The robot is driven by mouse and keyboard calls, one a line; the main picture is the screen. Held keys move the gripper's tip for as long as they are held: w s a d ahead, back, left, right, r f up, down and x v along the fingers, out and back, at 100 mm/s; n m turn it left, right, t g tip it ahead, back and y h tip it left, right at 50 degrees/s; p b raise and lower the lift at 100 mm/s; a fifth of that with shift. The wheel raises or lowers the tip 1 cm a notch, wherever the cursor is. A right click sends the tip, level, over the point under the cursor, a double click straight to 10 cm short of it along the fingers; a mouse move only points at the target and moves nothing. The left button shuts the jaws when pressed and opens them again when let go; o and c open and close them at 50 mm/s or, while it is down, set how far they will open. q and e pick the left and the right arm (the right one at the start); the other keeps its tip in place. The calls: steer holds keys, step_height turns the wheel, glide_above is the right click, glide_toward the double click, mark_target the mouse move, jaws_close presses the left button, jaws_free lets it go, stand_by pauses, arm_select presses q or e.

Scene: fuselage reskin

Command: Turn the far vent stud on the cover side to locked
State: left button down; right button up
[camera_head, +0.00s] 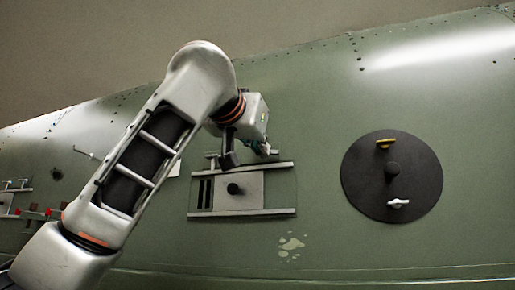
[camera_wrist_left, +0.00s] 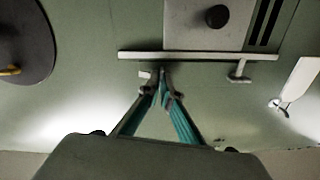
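The vent panel (camera_head: 240,185) is a grey plate with dark slots and a black knob, held between two metal rails on the green fuselage. One small T-shaped vent stud (camera_head: 213,161) stands at the upper rail's slot end; it also shows in the left wrist view (camera_wrist_left: 238,76). The other vent stud (camera_wrist_left: 145,74), nearer the round cover (camera_head: 362,185), shows as a pale bit just left of my left fingertips. My left gripper (camera_wrist_left: 162,72) has its teal fingertips together by that rail. The fingers partly hide this stud; contact is unclear. My right gripper is out of view.
The round black cover carries a yellow handle (camera_head: 386,143), a central knob and a white handle (camera_head: 398,203). Another railed fitting (camera_head: 12,198) with red parts beside it lies at far left. Fuselage skin below the vent is clear, with pale patches (camera_head: 291,244).

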arm_select(q)
steer(key=m, duration=0.2)
steer(key=d+f+m, duration=0.1)
steer(key=m, duration=0.1)
steer(key=shift+s+d+h, duration=0.1)
steer(key=shift+d+h, duration=0.05)
steer(key=shift+h, duration=0.15)
steer(key=m, duration=0.3)
steer(key=shift+f+m, duration=0.3)
steer(key=shift+m, duration=0.1)
steer(key=m, duration=0.3)
steer(key=shift+a+f+m, duration=0.1)
steer(key=shift+a+m, duration=0.15)
steer(key=shift+m, duration=0.05)
steer(key=shift+a+m+p, duration=0.2)
steer(key=shift+m+p, duration=0.4)
steer(key=shift+m, duration=1.6)
steer(key=shift+f, duration=0.1)
steer(key=c, duration=1.7)
jaws_free()
steer(key=shift+o, duration=0.4)
steer(key=shift+w, duration=0.3)
steer(key=shift+s+a+r, duration=0.2)
steer(key=shift+s+r, duration=0.1)
steer(key=v, duration=1.1)
steer(key=shift+s, duration=0.25)
